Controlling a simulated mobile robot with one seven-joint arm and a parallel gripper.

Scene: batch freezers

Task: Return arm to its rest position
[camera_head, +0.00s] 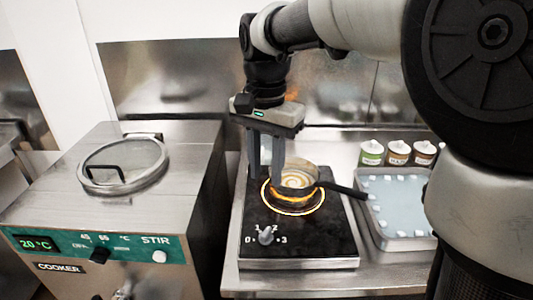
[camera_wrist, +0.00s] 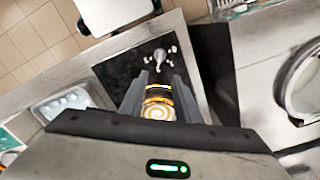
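My gripper (camera_head: 265,168) points down over the left side of the stove, beside and partly in front of a small pan (camera_head: 312,170). Its two fingers stand apart with nothing visibly held. In the wrist view the spread fingers of my gripper (camera_wrist: 159,82) frame the pan's swirled, cream-coloured contents (camera_wrist: 157,112) and an orange glow. The pan sits on the lit ring of the black hotplate (camera_head: 325,232), its dark handle pointing right. Whether a finger touches the pan I cannot tell. My arm reaches in from the upper right.
A steel cooker (camera_head: 60,205) with a round lid and a display reading 20 °C stands left. A metal tray (camera_head: 405,243) with pale pieces lies right of the hotplate. Several small jars (camera_head: 398,152) stand behind the tray. A steel backsplash (camera_head: 165,85) closes off the rear.

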